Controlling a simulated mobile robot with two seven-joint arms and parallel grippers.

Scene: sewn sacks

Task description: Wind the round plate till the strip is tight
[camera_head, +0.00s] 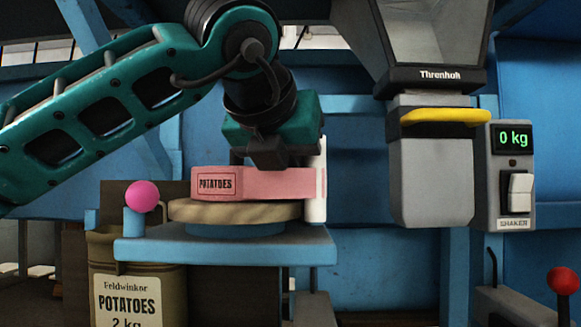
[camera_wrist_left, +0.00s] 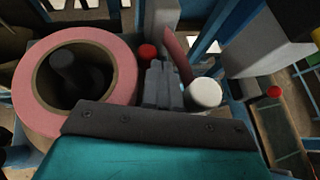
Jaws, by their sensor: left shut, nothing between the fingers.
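A pink roll of strip (camera_head: 255,184) printed POTATOES lies flat on the tan round plate (camera_head: 185,210), on a blue stand. The roll also shows at the left of the wrist view (camera_wrist_left: 118,62), with a dark hub inside its ring. A white upright post (camera_head: 318,205) stands at the roll's right; its round cap shows in the wrist view (camera_wrist_left: 204,93). A pink length of strip (camera_wrist_left: 178,55) runs beside the post; whether it is tight I cannot tell. My left gripper (camera_head: 268,160) is shut and empty, just above the roll's right part. My right gripper is out of view.
A pink ball knob (camera_head: 142,196) rises at the stand's left corner. A potato sack (camera_head: 127,295) stands below it. A grey hopper with a yellow bar (camera_head: 445,116) hangs to the right, beside a 0 kg display (camera_head: 512,138). A red knob (camera_head: 563,281) is lower right.

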